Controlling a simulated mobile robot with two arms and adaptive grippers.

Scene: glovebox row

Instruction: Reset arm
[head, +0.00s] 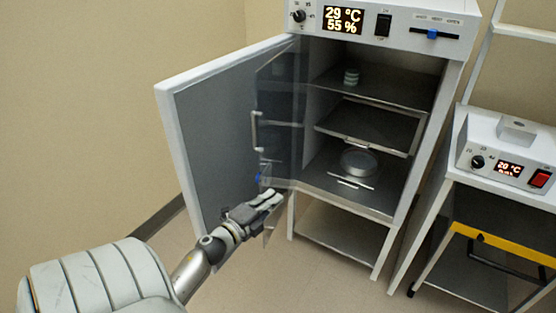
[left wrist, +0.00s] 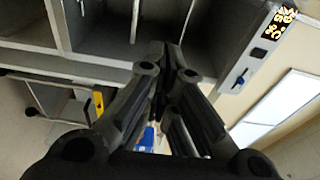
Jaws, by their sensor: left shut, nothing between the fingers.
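My left gripper (head: 268,199) is shut and empty in the head view. It is in front of the lower part of the open cabinet door, near the bottom front corner of the cabinet. In the left wrist view its dark fingers (left wrist: 168,62) are closed together. My right gripper is in neither view. The cabinet (head: 405,40) has a display reading 29 °C and 55 %. Its outer door (head: 205,130) stands swung open to the left. A clear inner door (head: 280,110) with a handle also stands open.
Inside the cabinet are a small stacked item (head: 351,77) on the upper shelf and a round dish (head: 359,160) on the lower shelf. A second unit (head: 510,150) with a 20 °C display and a yellow bar stands at right. Floor is clear below the gripper.

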